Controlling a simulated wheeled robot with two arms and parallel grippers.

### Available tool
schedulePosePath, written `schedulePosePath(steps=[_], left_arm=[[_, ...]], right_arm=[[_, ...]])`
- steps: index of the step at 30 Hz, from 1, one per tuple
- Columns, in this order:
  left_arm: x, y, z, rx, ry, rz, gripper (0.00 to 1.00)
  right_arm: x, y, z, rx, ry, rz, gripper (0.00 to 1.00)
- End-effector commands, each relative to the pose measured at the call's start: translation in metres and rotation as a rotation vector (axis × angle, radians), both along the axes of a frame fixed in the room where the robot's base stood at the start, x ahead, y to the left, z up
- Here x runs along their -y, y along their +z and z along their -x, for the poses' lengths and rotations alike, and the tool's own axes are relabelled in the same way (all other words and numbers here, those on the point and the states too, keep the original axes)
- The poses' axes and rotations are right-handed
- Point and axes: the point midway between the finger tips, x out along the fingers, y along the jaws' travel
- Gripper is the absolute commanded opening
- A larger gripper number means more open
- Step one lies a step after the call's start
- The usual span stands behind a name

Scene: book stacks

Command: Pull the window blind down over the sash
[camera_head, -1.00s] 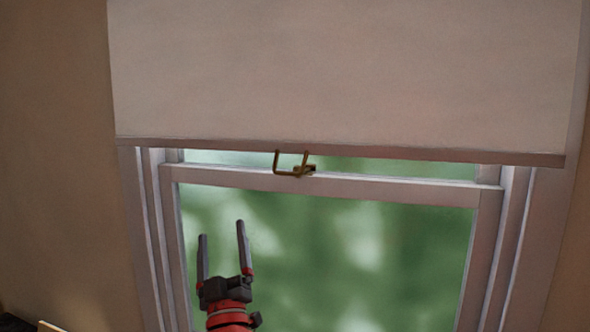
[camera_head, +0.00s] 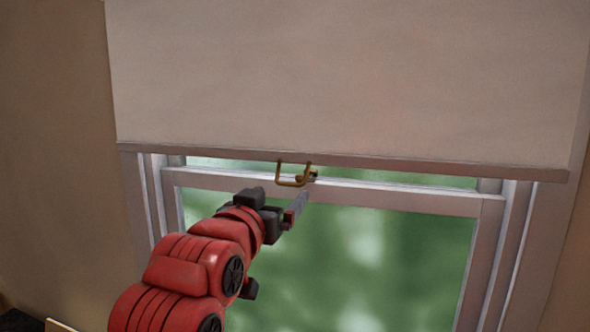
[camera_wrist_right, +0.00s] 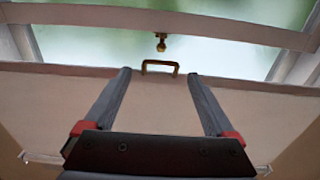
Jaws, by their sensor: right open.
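The pale window blind (camera_head: 340,80) covers the upper part of the window in the head view, with its bottom bar (camera_head: 440,168) near the top of the sash (camera_head: 400,196). A brass pull handle (camera_head: 292,183) hangs from the bar. In the right wrist view the blind (camera_wrist_right: 155,105) fills the middle, and the handle (camera_wrist_right: 160,64) lies beyond and between the fingertips. My right gripper (camera_head: 297,208) is just below the handle in the head view. In the wrist view my right gripper (camera_wrist_right: 160,75) is open, with nothing between its fingers. My left gripper is out of view.
A small brass sash latch (camera_wrist_right: 160,42) sits behind the handle on the sash. Window frame jambs (camera_head: 150,200) stand on both sides. Brown wall (camera_head: 60,160) lies to the left. Green blurred glass (camera_head: 390,260) fills the lower window.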

Motion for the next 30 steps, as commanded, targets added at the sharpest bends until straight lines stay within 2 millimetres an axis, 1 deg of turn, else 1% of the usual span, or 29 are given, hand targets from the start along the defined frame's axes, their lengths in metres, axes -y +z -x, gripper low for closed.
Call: schedulePosePath(steps=[1,6,9,13,18,26,27,29,30], left_arm=[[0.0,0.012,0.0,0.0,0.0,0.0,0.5],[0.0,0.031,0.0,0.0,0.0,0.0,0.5],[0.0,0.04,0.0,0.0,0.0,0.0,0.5],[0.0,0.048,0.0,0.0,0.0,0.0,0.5],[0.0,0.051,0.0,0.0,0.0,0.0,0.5],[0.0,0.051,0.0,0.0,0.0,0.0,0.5],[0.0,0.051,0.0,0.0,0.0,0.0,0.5],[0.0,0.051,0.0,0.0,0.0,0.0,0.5],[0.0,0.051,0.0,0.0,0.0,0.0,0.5]], right_arm=[[0.006,0.006,-0.012,-0.002,-0.006,0.003,0.9],[0.019,0.004,-0.05,-0.006,-0.005,0.001,0.9],[0.024,0.004,-0.069,-0.003,-0.003,0.004,0.9],[0.029,0.003,-0.087,-0.002,-0.002,0.003,0.9],[0.032,0.001,-0.097,-0.001,0.001,-0.001,0.9],[0.032,0.0,-0.099,0.0,0.002,-0.001,0.9],[0.032,0.0,-0.098,0.0,0.002,-0.001,0.86],[0.032,0.0,-0.098,0.0,0.002,-0.001,0.75],[0.032,0.0,-0.098,0.0,0.002,-0.001,0.68]])
